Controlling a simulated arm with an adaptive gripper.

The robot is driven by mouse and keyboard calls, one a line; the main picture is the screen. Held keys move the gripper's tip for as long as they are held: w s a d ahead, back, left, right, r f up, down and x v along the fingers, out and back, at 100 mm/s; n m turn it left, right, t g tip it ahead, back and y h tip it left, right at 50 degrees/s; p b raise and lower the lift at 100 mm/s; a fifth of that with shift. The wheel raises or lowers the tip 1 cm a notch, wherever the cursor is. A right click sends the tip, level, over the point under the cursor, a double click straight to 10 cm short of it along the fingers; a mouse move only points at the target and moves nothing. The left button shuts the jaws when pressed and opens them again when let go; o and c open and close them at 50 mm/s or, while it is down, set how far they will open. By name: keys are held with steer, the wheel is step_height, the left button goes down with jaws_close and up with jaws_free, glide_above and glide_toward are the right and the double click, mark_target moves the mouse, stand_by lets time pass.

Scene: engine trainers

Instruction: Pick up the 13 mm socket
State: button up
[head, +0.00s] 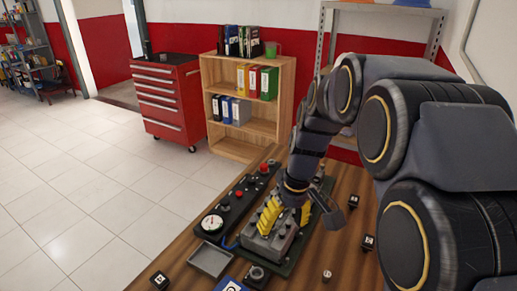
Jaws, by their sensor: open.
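The engine trainer (262,245) has yellow parts on a grey block. Left of it are a control panel with a gauge (212,223) and an empty grey tray (210,260). Small black marked cubes (368,242) lie about.

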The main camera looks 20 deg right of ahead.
steer(key=w+d+f+t, duration=0.2)
steer(key=w+d+f, duration=0.8)
steer(key=w+d, duration=0.35)
steer(key=w+d+f, duration=0.1)
steer(key=d+f, duration=0.3)
steer(key=w+d+f+n+t, duration=0.1)
steer(key=d+f, duration=0.3)
steer(key=d, duration=0.1)
steer(key=w+d+f+t, duration=0.1)
steer(key=d+f, duration=0.2)
steer(key=d, duration=0.2)
steer(key=shift+w+d+f+h, duration=0.15)
steer(key=shift+d+f+h, duration=0.15)
steer(key=shift+f, duration=0.1)
steer(key=shift+x, duration=3.8)
steer(key=shift+w+d+r, duration=0.1)
steer(key=shift+w+d, duration=0.05)
steer(key=shift+w, duration=0.05)
jaws_close()
